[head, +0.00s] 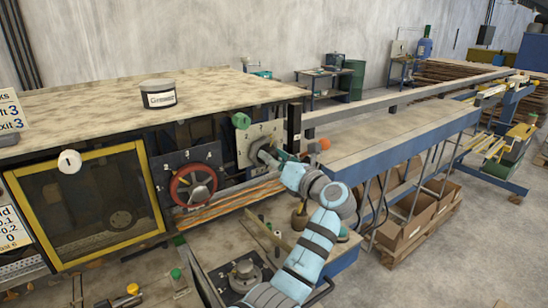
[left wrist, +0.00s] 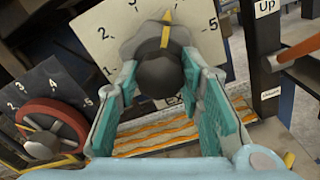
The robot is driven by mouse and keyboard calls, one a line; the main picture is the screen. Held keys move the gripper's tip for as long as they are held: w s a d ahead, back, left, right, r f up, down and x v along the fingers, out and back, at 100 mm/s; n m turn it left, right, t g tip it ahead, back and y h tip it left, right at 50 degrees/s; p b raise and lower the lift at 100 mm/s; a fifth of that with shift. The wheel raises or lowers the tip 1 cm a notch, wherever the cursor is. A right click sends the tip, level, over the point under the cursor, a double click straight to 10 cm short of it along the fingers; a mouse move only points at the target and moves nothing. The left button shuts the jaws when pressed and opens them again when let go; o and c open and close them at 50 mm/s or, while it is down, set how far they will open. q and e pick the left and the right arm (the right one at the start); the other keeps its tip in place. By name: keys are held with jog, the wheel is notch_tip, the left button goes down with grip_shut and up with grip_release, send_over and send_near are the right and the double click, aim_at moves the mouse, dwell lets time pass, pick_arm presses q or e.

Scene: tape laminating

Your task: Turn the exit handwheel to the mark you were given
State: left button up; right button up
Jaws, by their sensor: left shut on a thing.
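The exit handwheel is a grey wheel with a dark round knob (left wrist: 160,76), in front of a pale numbered plate (left wrist: 88,22). In the left wrist view its yellow pointer (left wrist: 167,30) points up. The plate also shows in the head view (head: 243,150). My left gripper (head: 264,155) reaches it from the front right. Its teal-padded fingers (left wrist: 162,85) are shut on the knob, one on each side. My right gripper is not in view.
A red handwheel (head: 176,193) on a dark numbered plate (head: 160,165) sits left of the exit handwheel. A sign (head: 10,108) at the far left has a line ending "xit 3". An orange-red knob (head: 324,144) and a blue-edged table (head: 400,145) lie to the right.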

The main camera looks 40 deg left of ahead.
pick_arm(q)
jog(key=m, duration=0.9)
jog(key=shift+m, duration=0.3)
dwell(0.3)
jog(key=o, duration=1.2)
jog(key=v, duration=1.2)
jog(key=shift+w+a, duration=0.1)
